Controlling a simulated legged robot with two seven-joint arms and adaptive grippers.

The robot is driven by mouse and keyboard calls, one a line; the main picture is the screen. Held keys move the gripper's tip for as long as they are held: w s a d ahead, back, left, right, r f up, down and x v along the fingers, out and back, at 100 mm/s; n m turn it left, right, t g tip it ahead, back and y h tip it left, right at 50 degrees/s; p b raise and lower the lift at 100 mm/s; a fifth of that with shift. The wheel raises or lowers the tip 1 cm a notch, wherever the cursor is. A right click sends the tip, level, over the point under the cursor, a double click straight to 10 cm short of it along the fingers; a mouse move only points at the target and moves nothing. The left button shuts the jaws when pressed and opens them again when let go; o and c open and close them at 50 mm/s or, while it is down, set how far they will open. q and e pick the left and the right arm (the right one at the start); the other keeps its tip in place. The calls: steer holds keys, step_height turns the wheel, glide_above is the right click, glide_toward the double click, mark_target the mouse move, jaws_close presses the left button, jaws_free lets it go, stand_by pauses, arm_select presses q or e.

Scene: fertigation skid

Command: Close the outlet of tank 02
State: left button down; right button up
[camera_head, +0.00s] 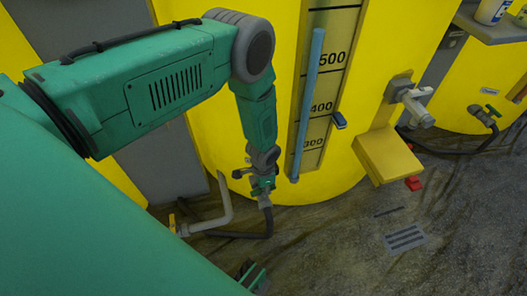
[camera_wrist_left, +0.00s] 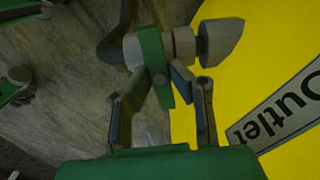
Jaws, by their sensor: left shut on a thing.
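The large yellow tank (camera_head: 225,110) stands in the middle of the head view; no tank number is readable. Its outlet valve sits low on the wall, mostly hidden behind my left gripper (camera_head: 263,184). In the left wrist view the valve has a green handle (camera_wrist_left: 156,65) and a grey body (camera_wrist_left: 183,45), beside a sign reading "Outlet" (camera_wrist_left: 282,117). My left gripper (camera_wrist_left: 158,88) has its fingers on both sides of the handle, shut on it. A green and dark part at the head view's bottom edge (camera_head: 252,276) may be my right gripper; its jaws are unclear.
A bent grey pipe (camera_head: 217,212) and a dark hose (camera_head: 235,235) lie near the valve. A yellow box (camera_head: 387,155) and a grey fitting (camera_head: 410,100) stick out at the right. Another valve with a green handle (camera_head: 492,111) is at the far right.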

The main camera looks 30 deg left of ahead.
arm_select(q)
steer(key=shift+m, duration=0.5)
steer(key=c, duration=1.5)
jaws_free()
step_height(320, 180, up, 12)
steer(key=shift+f, duration=0.1)
